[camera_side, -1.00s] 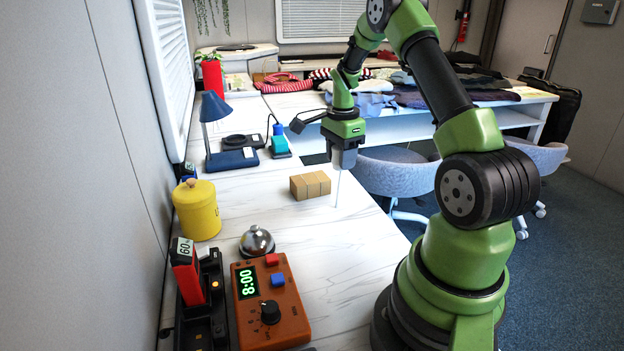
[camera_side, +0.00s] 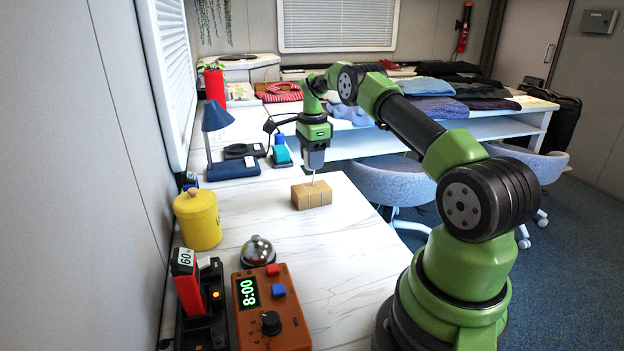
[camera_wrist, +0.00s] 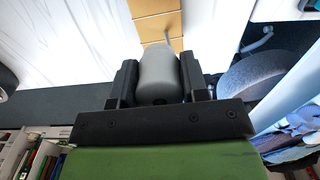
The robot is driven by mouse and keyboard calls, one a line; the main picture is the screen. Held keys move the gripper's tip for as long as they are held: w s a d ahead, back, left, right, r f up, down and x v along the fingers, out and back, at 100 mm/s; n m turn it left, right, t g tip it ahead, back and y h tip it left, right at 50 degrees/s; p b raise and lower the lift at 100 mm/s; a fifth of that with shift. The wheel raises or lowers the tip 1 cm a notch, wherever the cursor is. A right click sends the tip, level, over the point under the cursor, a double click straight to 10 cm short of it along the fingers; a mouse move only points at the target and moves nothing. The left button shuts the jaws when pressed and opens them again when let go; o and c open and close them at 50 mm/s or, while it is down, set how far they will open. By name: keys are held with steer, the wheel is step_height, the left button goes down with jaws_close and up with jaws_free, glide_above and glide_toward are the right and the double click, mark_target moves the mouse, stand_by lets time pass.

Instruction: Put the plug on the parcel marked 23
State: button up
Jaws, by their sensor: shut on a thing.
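My gripper (camera_side: 313,146) is shut on a grey, rounded body that I take to be the plug (camera_side: 313,159). A thin pale rod points down from it. The wrist view shows the plug (camera_wrist: 157,68) between the two dark fingers (camera_wrist: 158,82), its rod reaching over the tan parcel (camera_wrist: 158,27). In the side view the brown parcel (camera_side: 312,198) lies on the white table, directly below my gripper. The rod's tip appears at the parcel's top; I cannot tell whether it touches. No number is readable on the parcel.
A blue lamp (camera_side: 219,118), a teal-and-blue item (camera_side: 281,153) and a yellow canister (camera_side: 198,217) stand left. A bell (camera_side: 257,252), an orange timer box (camera_side: 268,318) and a red-and-black device (camera_side: 189,280) are nearer. A chair (camera_side: 392,180) stands right.

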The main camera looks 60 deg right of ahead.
mark_target(312, 187)
steer(key=shift+f, duration=2.65)
steer(key=shift+f, duration=0.1)
steer(key=o, duration=0.9)
